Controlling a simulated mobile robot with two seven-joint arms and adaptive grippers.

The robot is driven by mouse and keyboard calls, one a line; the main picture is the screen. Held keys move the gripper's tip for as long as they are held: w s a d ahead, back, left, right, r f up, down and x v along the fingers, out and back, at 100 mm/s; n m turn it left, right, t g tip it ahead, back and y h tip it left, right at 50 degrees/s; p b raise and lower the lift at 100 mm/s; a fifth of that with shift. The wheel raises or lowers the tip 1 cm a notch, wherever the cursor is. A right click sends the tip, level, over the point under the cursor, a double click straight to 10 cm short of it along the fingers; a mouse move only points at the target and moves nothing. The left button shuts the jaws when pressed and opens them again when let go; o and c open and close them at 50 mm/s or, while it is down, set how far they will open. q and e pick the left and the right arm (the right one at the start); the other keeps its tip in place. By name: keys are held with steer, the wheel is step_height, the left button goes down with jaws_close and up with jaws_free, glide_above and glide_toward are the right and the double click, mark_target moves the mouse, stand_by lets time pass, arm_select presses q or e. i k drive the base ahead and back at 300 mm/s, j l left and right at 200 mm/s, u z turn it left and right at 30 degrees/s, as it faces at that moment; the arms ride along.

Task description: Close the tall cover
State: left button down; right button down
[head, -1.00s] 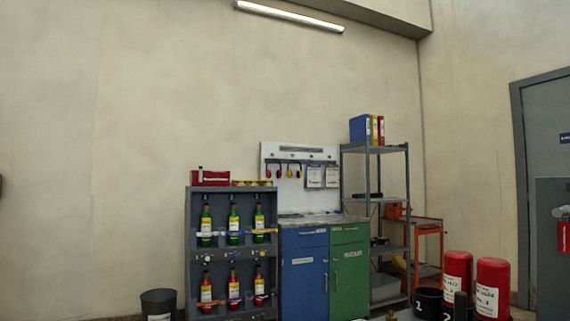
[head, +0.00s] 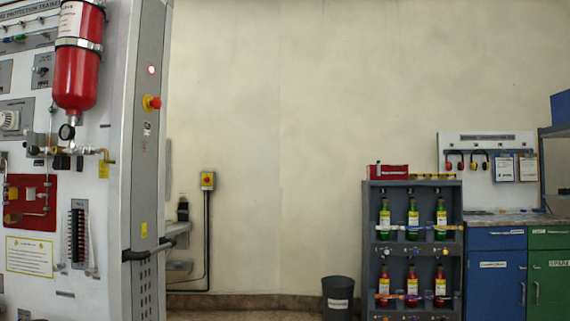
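No tall cover can be made out in the head view. A white trainer panel (head: 110,140) stands at the left, cut off by the picture's edge. It carries a red cylinder (head: 77,60) with a gauge below it, a red plate with fittings (head: 30,200) and a black slotted strip (head: 78,235). Neither of my grippers shows.
A grey rack (head: 370,250) holds several green and red bottles, with a red box (head: 388,171) on top. A black bin (head: 338,295) stands left of it. Blue (head: 497,285) and green cabinets (head: 550,285) are at the right.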

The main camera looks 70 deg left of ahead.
mark_target(33, 138)
steer(key=k+j+u, duration=0.1)
steer(key=u, duration=0.35)
steer(key=k+j+u, duration=0.1)
steer(key=j+u, duration=0.15)
steer(key=u, duration=0.15)
steer(key=j+u, duration=0.2)
steer(key=u, duration=0.25)
steer(key=k+j+u, duration=0.1)
steer(key=j+u, duration=0.2)
steer(key=j, duration=0.25)
steer(key=j+u, duration=0.25)
steer(key=j, duration=1.05)
steer(key=j+u, duration=0.15)
steer(key=j, duration=0.6)
steer(key=i+j, duration=0.15)
steer(key=j, duration=0.65)
steer(key=k+j+z, duration=0.25)
steer(key=z, duration=0.15)
